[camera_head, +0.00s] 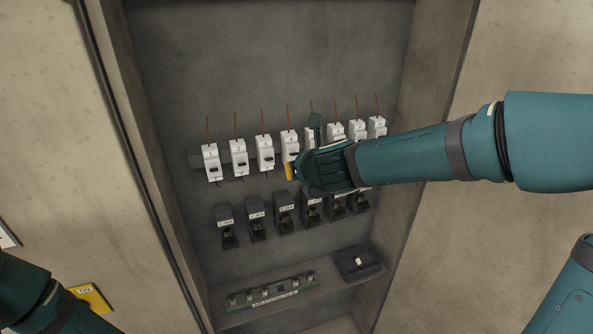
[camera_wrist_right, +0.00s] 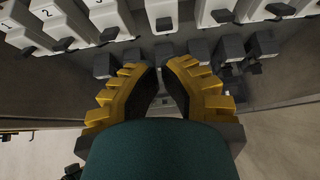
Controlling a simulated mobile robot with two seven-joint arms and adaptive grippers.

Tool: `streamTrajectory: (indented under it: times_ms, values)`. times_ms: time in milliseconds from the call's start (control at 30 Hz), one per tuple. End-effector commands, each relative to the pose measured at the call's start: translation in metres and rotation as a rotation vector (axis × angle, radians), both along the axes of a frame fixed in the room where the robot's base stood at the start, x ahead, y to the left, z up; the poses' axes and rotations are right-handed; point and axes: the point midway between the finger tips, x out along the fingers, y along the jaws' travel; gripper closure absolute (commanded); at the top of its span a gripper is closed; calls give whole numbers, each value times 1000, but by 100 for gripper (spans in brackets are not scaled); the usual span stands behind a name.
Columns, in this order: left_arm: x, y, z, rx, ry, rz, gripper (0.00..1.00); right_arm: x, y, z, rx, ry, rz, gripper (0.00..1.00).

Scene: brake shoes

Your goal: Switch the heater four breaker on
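A row of white breakers runs across the upper part of the open cabinet. The fourth white breaker from the left (camera_head: 290,147) is partly beside my right gripper (camera_head: 291,172), whose yellow tip is just below it. The labels are too small to read in the head view, so I cannot tell which is heater four. In the right wrist view, the yellow fingers (camera_wrist_right: 160,82) come close together with nothing visible between them. White breakers (camera_wrist_right: 112,18) show above them, some numbered. I cannot tell whether the fingertips touch anything.
A row of dark breakers (camera_head: 285,213) sits below the white ones. A terminal strip (camera_head: 268,292) and a small dark box (camera_head: 358,262) are at the cabinet's bottom. My right forearm hides part of the right side. The cabinet's side walls border the space.

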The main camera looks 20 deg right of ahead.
Motion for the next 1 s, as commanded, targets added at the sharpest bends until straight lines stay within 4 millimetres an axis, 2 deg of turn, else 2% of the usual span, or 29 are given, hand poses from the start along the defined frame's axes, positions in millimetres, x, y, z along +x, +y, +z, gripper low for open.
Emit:
streamTrajectory:
  times_ms: [33, 100, 233, 400, 867, 933, 1000]
  values:
    - [0, 0, 11, -1, 1, 0, 0, -4, 0, 15, 1, -1, -1, 100]
    - [0, 0, 17, -1, 1, -3, 0, -8, 0, 24, 0, -1, 0, 100]
    - [0, 0, 22, -1, 2, -4, 0, -15, 0, 36, 1, 0, -1, 100]
    - [0, 0, 25, -2, 2, -4, 0, -18, 0, 42, 1, 2, -1, 100]
    - [0, 0, 24, -2, 2, -5, 0, -19, 0, 42, -1, 3, 1, 100]
    - [0, 0, 23, -2, 2, -5, 0, -18, 0, 35, -21, 10, 15, 100]
    - [0, 0, 18, -1, 3, -6, 0, -17, 1, 17, -81, 30, 56, 100]
